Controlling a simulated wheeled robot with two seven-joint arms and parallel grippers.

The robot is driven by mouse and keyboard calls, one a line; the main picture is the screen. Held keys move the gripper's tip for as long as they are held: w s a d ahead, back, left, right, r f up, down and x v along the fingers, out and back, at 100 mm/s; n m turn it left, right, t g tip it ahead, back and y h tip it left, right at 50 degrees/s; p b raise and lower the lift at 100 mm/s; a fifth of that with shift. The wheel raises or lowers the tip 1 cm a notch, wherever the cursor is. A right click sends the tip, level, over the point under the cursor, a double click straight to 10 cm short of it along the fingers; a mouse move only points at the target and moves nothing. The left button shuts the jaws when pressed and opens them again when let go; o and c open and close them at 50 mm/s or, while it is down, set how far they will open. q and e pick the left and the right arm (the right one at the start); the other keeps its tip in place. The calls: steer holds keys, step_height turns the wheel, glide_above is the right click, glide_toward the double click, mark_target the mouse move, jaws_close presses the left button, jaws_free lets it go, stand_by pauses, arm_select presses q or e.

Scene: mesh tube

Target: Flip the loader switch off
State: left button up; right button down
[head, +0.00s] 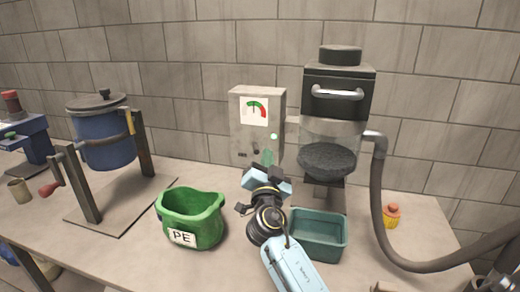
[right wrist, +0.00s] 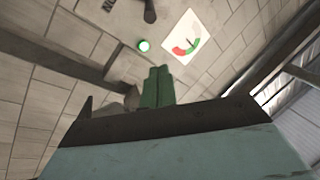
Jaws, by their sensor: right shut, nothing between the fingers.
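The loader control box (head: 238,125) is a grey box standing against the wall, with a red-and-green gauge (head: 255,110) and a small pale green lamp (head: 273,136). The gauge and the glowing lamp (right wrist: 144,45) also show in the right wrist view. A dark lever (right wrist: 150,11), which looks like the switch, shows at that view's top edge; its on or off position is unclear. My right gripper (head: 268,158) is in front of the box's lower right part, its green fingers (right wrist: 158,88) shut and empty. Contact with the lever is not visible. My left gripper is out of view.
A green bucket marked PE (head: 205,215) and a teal tray (head: 318,252) flank my right arm. The loader (head: 338,90) with its grey hose (head: 376,200) stands right of the box. A blue lidded drum (head: 105,140) hangs in a stand at left.

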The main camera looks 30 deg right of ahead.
mark_target(255, 148)
steer(key=p+x, duration=0.1)
steer(key=x, duration=0.6)
steer(key=shift+w+d+r+p, duration=0.1)
steer(key=shift+d+r+p, duration=0.1)
steer(key=shift+p, duration=0.1)
steer(key=shift+w+a+f, duration=0.2)
steer(key=shift+a+f, duration=0.1)
steer(key=shift+f, duration=0.3)
steer(key=shift+w+a+f, duration=0.15)
steer(key=shift+a+f, duration=0.1)
steer(key=shift+f, duration=0.3)
steer(key=shift+w+a+f, duration=0.2)
steer(key=shift+a+f, duration=0.2)
steer(key=shift+f, duration=0.25)
